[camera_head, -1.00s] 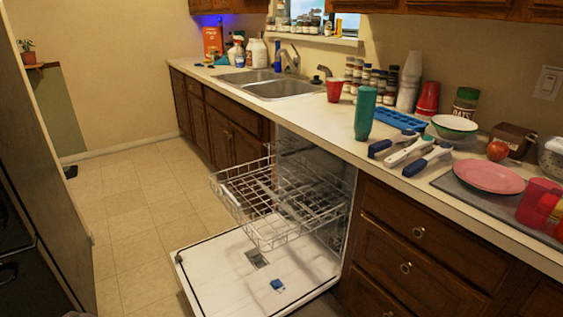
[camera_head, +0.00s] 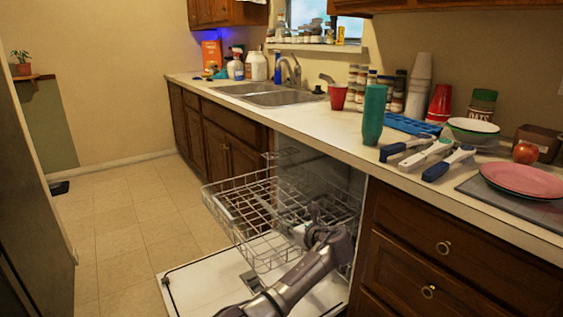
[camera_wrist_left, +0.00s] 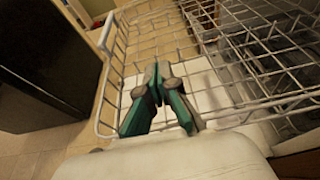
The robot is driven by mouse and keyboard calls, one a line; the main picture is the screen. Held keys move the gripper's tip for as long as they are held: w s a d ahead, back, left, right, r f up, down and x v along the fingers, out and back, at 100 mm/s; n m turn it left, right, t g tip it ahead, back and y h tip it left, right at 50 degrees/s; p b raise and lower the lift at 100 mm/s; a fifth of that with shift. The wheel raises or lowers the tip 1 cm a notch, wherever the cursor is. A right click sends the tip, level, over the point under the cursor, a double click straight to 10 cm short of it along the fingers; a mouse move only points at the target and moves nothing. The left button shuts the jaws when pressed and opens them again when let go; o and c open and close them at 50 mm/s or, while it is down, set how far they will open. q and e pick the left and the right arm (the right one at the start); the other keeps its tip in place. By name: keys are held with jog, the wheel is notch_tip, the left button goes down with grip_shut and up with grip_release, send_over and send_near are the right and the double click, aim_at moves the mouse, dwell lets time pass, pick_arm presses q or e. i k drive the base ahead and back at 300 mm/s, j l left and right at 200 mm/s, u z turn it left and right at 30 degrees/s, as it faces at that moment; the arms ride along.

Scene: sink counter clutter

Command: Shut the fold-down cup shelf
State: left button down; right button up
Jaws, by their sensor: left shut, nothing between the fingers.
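The dishwasher's pulled-out upper wire rack (camera_head: 226,222) hangs over its open door. A small wire flap (camera_head: 281,155) stands at the rack's far side, by the dishwasher opening; it looks like the fold-down cup shelf, but its exact angle is hard to tell. My left gripper (camera_head: 314,208) is over the near right part of the rack, apart from that flap. In the left wrist view my left gripper (camera_wrist_left: 157,75) has its fingertips together, empty, above the rack wires (camera_wrist_left: 112,75). My right gripper is out of view.
The open dishwasher door (camera_head: 190,285) lies low in front of the cabinets. The tiled floor (camera_head: 120,225) at left is free.

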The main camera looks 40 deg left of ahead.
aim_at(282, 153)
jog(key=i+j, duration=1)
jog(key=j, duration=0.1)
